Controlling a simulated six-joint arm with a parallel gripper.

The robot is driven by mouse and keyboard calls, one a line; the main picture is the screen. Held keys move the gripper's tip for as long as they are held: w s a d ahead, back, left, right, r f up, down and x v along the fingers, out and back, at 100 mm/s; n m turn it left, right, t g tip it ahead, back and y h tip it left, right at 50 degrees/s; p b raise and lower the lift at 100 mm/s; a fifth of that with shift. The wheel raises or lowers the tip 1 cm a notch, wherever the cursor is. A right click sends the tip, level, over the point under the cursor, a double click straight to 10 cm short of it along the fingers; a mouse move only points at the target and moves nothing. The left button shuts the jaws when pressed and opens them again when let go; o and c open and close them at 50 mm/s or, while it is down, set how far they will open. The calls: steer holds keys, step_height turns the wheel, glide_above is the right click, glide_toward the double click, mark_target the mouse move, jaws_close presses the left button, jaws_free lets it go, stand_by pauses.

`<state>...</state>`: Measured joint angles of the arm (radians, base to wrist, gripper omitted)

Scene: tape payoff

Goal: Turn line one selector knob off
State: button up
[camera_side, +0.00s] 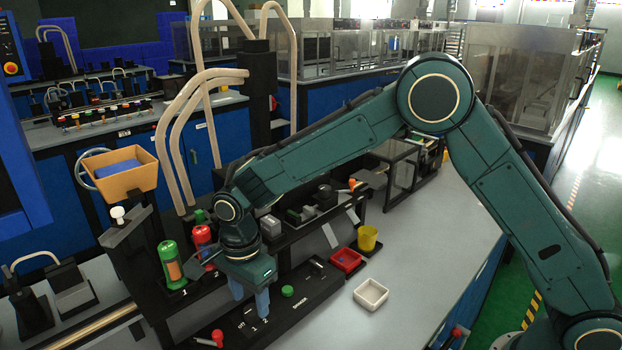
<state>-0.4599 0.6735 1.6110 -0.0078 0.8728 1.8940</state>
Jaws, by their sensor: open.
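My gripper (250,304) points down over the dark control panel (312,280), with its two blue fingers apart. The fingertips are at or just above the panel, beside small white markings that include a 1 and a 2. I cannot make out the line one selector knob; the fingers and the gripper body cover part of this area. A green round knob or button (287,291) stands on the panel to the right of the fingers. A red-topped lever or knob (217,337) is at the panel's front left.
A green canister (170,262) marked 1 and a red canister (201,236) stand behind left of my gripper. The grey bench (430,255) is clear further right.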

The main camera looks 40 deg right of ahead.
mark_target(255, 307)
step_height(255, 307, up, 11)
steer(key=shift+r, duration=0.2)
stand_by(0.3)
steer(key=shift+w, duration=0.1)
steer(key=s+d+r+n+t, duration=0.3)
steer(key=s+d+r+n, duration=0.5)
steer(key=s+d+r, duration=0.55)
steer(key=s+d+f+n+t, duration=0.1)
steer(key=s+d+f+n, duration=0.1)
steer(key=s+d+n, duration=0.2)
steer(key=s+d+f+n+t, duration=0.1)
steer(key=s+d+f+n, duration=0.2)
steer(key=s, duration=0.7)
steer(key=shift+d+n+t, duration=0.4)
steer(key=shift+d+n, duration=0.3)
steer(key=shift+d, duration=0.3)
